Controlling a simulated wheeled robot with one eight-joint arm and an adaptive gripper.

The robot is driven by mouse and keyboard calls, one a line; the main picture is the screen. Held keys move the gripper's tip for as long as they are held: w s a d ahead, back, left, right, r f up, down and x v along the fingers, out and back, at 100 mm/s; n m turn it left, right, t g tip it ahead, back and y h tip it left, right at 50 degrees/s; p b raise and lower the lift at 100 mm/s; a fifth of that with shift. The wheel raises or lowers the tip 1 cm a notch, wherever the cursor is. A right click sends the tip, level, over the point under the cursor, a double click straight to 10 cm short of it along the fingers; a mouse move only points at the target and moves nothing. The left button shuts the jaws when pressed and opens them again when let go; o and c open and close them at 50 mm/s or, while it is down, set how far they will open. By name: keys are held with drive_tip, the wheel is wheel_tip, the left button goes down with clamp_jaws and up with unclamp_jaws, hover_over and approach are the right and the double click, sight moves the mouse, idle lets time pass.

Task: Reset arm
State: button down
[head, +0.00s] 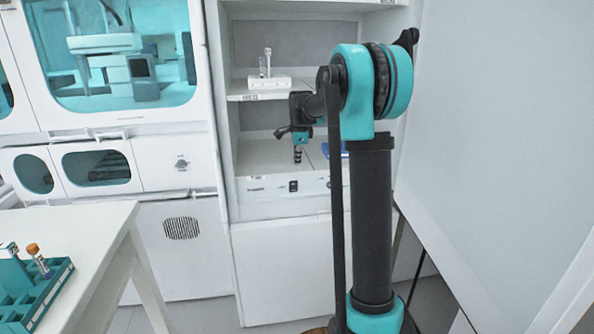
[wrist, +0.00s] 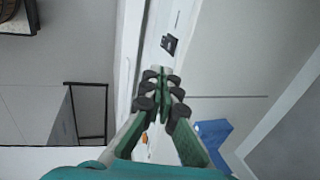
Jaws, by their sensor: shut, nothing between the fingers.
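My arm (head: 368,200) rises in front of the shelf unit and bends down toward it. My gripper (head: 298,155) hangs pointing down at the lower shelf bay, small in the head view. In the wrist view my gripper's fingers (wrist: 161,90) are together and nothing shows between them. I cannot tell how far the fingertips are above the shelf.
A blue object (head: 335,150) lies on the lower shelf, partly behind my arm; it also shows in the wrist view (wrist: 213,132). A white holder (head: 262,84) stands on the upper shelf. A teal rack (head: 40,295) with an orange-capped tube (head: 38,258) is on the left table (head: 85,232). A pale panel (head: 500,130) stands at right.

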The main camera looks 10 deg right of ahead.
drive_tip(key=shift+r, duration=0.45)
drive_tip(key=shift+s, duration=0.15)
drive_tip(key=s+f+n, duration=0.3)
drive_tip(key=s+n, duration=0.1)
drive_tip(key=s, duration=0.5)
drive_tip(key=s+f+n, duration=0.3)
drive_tip(key=s+n, duration=0.1)
drive_tip(key=s, duration=0.6)
drive_tip(key=shift+d+n, duration=0.3)
drive_tip(key=shift+d, duration=0.15)
drive_tip(key=c, duration=2.1)
unclamp_jaws()
drive_tip(key=s+f+n, duration=0.3)
drive_tip(key=s, duration=0.4)
drive_tip(key=s+f+n, duration=0.3)
drive_tip(key=s+f, duration=0.1)
drive_tip(key=s, duration=0.3)
drive_tip(key=s+f+n, duration=0.3)
drive_tip(key=s+f, duration=0.1)
drive_tip(key=s, duration=0.3)
drive_tip(key=shift+s+d+t, duration=0.2)
drive_tip(key=shift+s+t, duration=0.15)
drive_tip(key=shift+t, duration=0.05)
drive_tip(key=shift+o, duration=1.1)
drive_tip(key=shift+s+f, duration=0.15)
drive_tip(key=o, duration=0.3)
drive_tip(key=shift+o, duration=0.2)
drive_tip(key=shift+a, duration=0.1)
